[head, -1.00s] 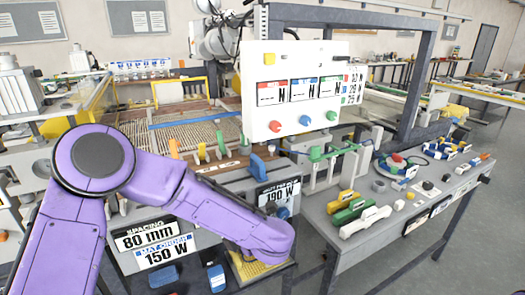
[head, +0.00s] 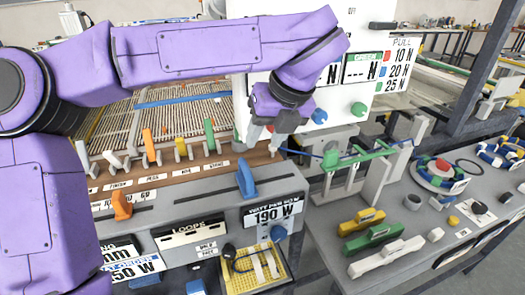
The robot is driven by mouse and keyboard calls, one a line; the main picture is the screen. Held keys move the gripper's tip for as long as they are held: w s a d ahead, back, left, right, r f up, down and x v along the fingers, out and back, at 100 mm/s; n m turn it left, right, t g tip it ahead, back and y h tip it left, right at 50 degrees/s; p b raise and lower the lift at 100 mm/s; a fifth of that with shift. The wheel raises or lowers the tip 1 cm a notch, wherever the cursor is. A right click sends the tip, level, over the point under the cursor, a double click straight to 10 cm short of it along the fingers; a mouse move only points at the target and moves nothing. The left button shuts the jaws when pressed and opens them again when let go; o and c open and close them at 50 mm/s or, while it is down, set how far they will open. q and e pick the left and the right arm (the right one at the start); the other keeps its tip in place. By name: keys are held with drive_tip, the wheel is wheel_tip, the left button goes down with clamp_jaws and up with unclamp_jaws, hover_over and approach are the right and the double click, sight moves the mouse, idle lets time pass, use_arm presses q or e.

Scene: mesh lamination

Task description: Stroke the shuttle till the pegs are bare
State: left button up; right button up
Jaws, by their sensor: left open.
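My left gripper (head: 263,140) is open and empty, its fingers pointing down over the right end of the brown lever board. A blue handle (head: 246,181) stands in a dark slot on the grey console, below and a little left of the gripper, apart from it. No part is clearly marked as the shuttle. A yellow tray (head: 240,284) below the console holds dark and blue cord and pale bars; whether these are the pegs, I cannot tell. A green lever (head: 210,137) and an orange lever (head: 148,145) stand on the board. My right gripper is out of view.
A white panel (head: 392,18) with coloured knobs stands behind the gripper. A green-topped fixture (head: 357,157) with a blue rod is to its right. Yellow, green and white blocks (head: 372,239) lie on the grey right bench. A wire mesh bed (head: 160,112) lies behind the levers.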

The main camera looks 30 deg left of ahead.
use_arm(q)
hover_over(247, 168)
drive_tip(key=s+d, duration=0.1)
drive_tip(key=d, duration=0.1)
wheel_tip(247, 168, down, 4)
drive_tip(key=shift+s+d+f+p, duration=0.15)
drive_tip(key=shift+f+p, duration=0.1)
drive_tip(key=shift+p, duration=0.15)
drive_tip(key=x, duration=0.2)
drive_tip(key=w+x, duration=0.1)
drive_tip(key=x, duration=0.1)
drive_tip(key=shift+f, duration=0.3)
drive_tip(key=shift+s+r, duration=0.1)
drive_tip(key=shift+s, duration=0.1)
drive_tip(key=shift+w, duration=0.15)
clamp_jaws()
